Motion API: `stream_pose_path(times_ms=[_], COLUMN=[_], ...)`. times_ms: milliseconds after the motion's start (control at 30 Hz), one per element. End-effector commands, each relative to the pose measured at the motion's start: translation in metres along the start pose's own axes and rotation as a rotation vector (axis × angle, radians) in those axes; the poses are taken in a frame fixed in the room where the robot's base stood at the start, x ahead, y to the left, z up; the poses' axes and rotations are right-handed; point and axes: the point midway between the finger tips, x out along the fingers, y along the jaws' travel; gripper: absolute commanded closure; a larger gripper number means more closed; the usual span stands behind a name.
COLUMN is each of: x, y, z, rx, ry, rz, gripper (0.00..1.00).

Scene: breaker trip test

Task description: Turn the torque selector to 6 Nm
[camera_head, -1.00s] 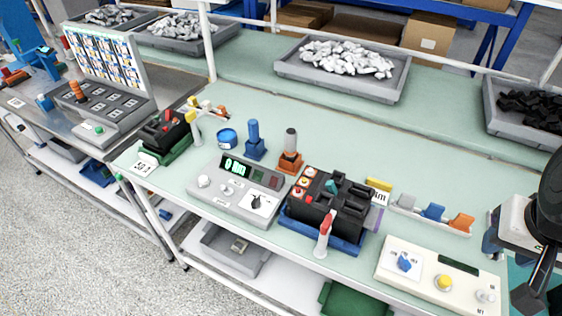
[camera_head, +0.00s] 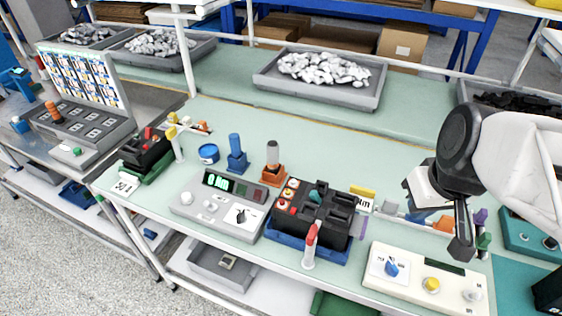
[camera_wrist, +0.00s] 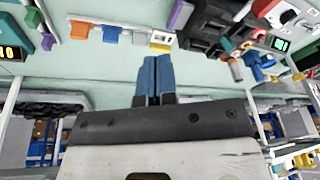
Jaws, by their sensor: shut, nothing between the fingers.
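The grey tester box (camera_head: 226,203) stands left of centre on the bench, with a lit green display (camera_head: 218,181) that appears to read 0 Nm. A black pointer knob (camera_head: 241,215) on a white dial plate sits at its right front, apparently the torque selector; its scale is too small to read. My gripper (camera_head: 461,247) is at the right, above the bench, well away from that knob. In the wrist view its blue fingers (camera_wrist: 153,68) are together with nothing between them. The tester's green display also shows at upper right there (camera_wrist: 280,44).
A black breaker block in a blue tray (camera_head: 300,243), with a red-handled tool (camera_head: 311,245) in front, stands between my gripper and the tester. A cream panel (camera_head: 425,281) with a blue knob (camera_head: 391,268) lies at front right.

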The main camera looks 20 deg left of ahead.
Motion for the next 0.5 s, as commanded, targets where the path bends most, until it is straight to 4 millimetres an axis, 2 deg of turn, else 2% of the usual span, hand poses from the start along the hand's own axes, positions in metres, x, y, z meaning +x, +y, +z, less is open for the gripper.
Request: stream_pose_path(times_ms=[200, 500], x=[0.021, 0.049], y=[-0.039, -0.098], z=[-0.031, -0.065], rx=[-0.194, -0.448], ry=[0.009, 0.027], rz=[-0.062, -0.140], gripper=[1.00, 1.00])
